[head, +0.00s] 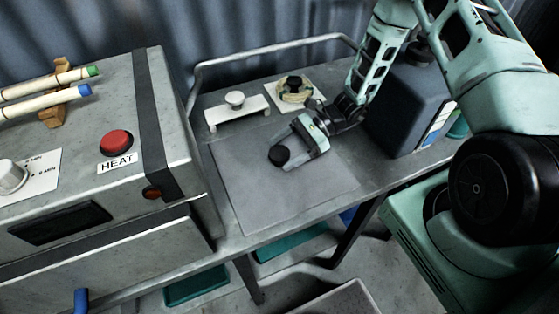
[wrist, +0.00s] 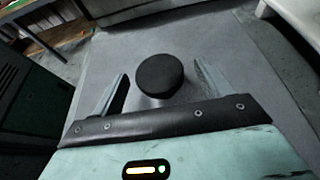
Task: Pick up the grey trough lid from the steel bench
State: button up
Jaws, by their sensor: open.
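The grey trough lid (head: 240,185) is a flat rectangular plate lying on the steel bench (head: 262,238), with a round black knob (head: 279,156) on top. In the wrist view the knob (wrist: 160,76) stands between the two fingers, with the grey lid surface (wrist: 225,40) around it. My gripper (head: 281,154) is open, and its fingers reach to either side of the knob with visible gaps. It also shows in the wrist view (wrist: 163,85). The knob's lower part is partly hidden, and I cannot tell exactly how high the fingertips are above the lid.
A white piece with a round knob (head: 236,110) and a pale coil on a white board (head: 294,92) are behind the lid. A dark jug (head: 406,97) stands right. A grey heater box (head: 120,130) with a red button is left. A metal rail (head: 270,46) edges the back.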

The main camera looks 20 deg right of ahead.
aim_at(273, 158)
jog(key=shift+p+x, duration=0.4)
jog(key=shift+x, duration=1.45)
jog(key=c, duration=1.5)
jog(key=shift+r, duration=0.1)
